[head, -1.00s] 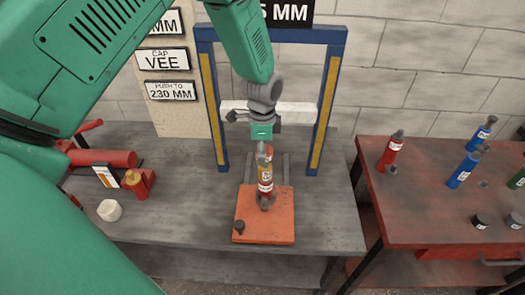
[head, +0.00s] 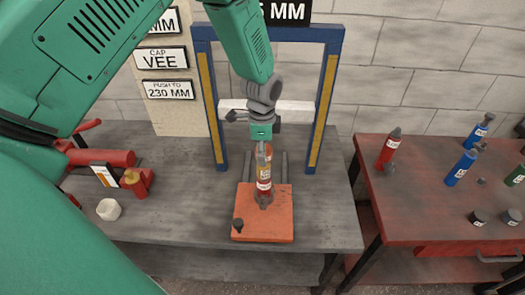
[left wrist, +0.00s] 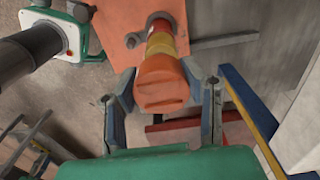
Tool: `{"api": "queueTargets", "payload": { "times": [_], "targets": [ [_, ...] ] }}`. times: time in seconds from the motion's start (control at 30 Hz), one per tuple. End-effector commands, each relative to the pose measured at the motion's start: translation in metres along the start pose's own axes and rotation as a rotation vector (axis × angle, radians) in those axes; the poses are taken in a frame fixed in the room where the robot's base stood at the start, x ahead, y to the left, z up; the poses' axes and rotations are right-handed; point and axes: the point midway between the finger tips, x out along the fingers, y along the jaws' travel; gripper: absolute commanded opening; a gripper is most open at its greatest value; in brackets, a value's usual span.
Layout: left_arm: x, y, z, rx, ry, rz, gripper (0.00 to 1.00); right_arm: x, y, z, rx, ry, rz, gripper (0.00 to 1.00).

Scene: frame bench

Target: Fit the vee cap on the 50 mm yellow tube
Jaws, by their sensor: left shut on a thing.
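My left gripper (head: 262,143) is above the orange base plate (head: 262,224) and points down. In the left wrist view its two fingers (left wrist: 161,92) are on either side of an orange piece (left wrist: 160,85) with a grooved end face, and are shut on it. This piece looks like the vee cap, though the groove's shape is unclear. It lines up with a yellow section (left wrist: 161,45), which looks like the yellow tube (head: 264,172), upright in a red and grey holder on the plate. I cannot tell whether the cap is fully seated. My right gripper is not in view.
Signs read "CAP VEE" and "PUSH TO 230 MM". Red tools (head: 105,158) and a white block (head: 109,209) lie left. A red table (head: 430,217) with bottles stands right.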

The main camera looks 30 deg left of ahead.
Motion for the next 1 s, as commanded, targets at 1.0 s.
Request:
{"api": "queueTargets", "payload": {
  "times": [1.0],
  "targets": [
    [0.026,0.0,0.0,-0.001,0.001,0.0,0.04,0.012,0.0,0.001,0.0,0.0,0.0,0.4]
  ]
}}
